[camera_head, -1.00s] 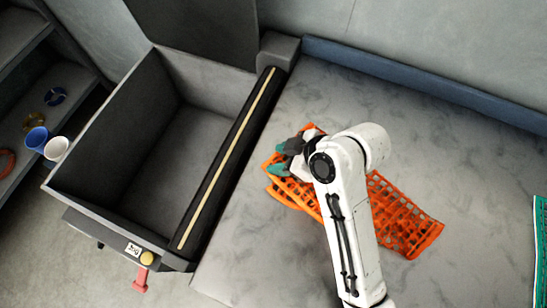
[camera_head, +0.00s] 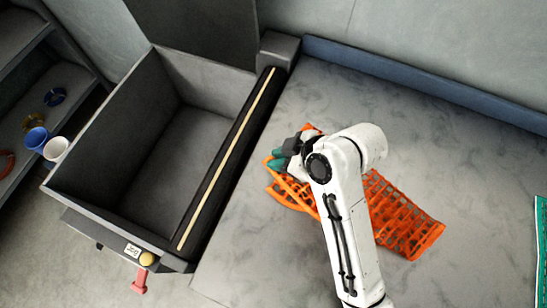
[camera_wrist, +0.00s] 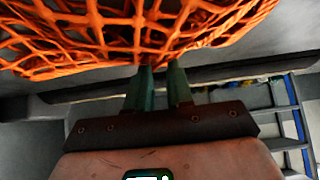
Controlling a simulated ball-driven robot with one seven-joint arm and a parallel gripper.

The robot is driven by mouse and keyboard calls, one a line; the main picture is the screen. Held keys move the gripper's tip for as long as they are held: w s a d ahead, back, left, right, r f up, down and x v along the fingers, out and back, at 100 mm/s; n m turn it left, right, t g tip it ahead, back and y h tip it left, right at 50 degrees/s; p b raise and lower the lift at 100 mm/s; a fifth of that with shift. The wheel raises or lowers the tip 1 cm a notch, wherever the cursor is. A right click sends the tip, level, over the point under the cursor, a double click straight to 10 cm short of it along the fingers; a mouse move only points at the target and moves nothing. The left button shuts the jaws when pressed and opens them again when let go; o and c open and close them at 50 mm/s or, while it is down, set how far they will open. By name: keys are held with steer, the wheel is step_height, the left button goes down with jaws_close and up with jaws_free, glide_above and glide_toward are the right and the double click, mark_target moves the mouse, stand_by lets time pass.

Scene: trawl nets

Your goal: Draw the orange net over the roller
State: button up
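The orange net (camera_head: 405,222) lies bunched on the grey table, partly hidden under my white arm. Its left end is gathered around my gripper (camera_head: 277,158), to the right of the roller. In the wrist view the net (camera_wrist: 95,40) fills the top as a loose mesh. The teal fingers of my gripper (camera_wrist: 160,70) are close together there, with its edge strands at their tips; they look shut on it. The roller (camera_head: 228,160) is a dark bar with a pale stripe along the table's left edge. No net lies over it.
A deep, empty grey bin (camera_head: 75,205) adjoins the roller on the left. A blue rail (camera_head: 420,80) bounds the table's back. A green net edge (camera_head: 541,240) shows at the far right.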

jaws_close()
stand_by(0.3)
step_height(320, 180, up, 7)
steer(key=p, duration=0.7)
